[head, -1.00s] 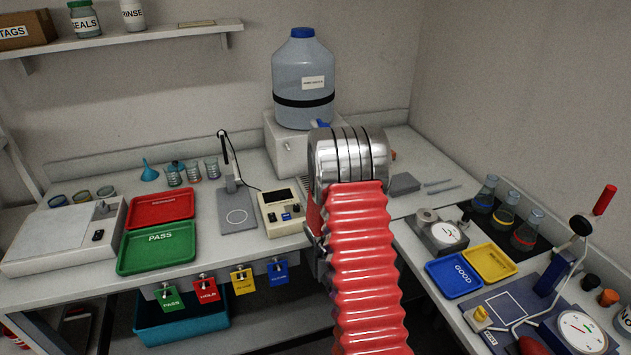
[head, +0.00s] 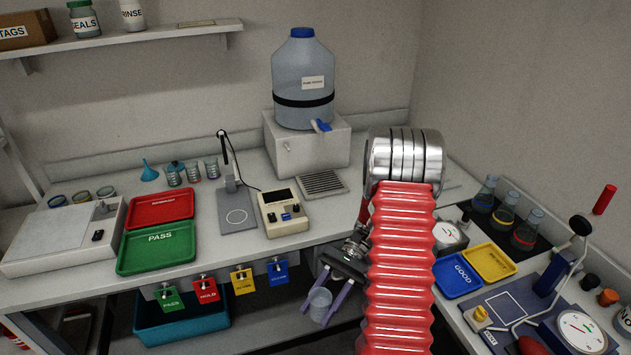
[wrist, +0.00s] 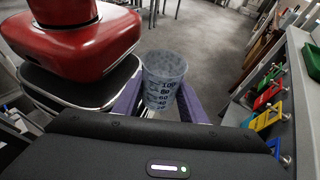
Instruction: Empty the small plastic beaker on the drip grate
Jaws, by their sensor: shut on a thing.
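My gripper (head: 338,292) is shut on the small plastic beaker (head: 319,303), a translucent cup. It is held in front of the bench's front edge, right of the hanging tags and below bench height.
A water jug (head: 303,80) with a blue tap stands behind the grate. A meter box (head: 283,212) is left of the grate. Red (head: 161,208) and green (head: 157,248) trays lie further left. Colored tags hang along the bench front. Flasks and gauges fill the right bench.

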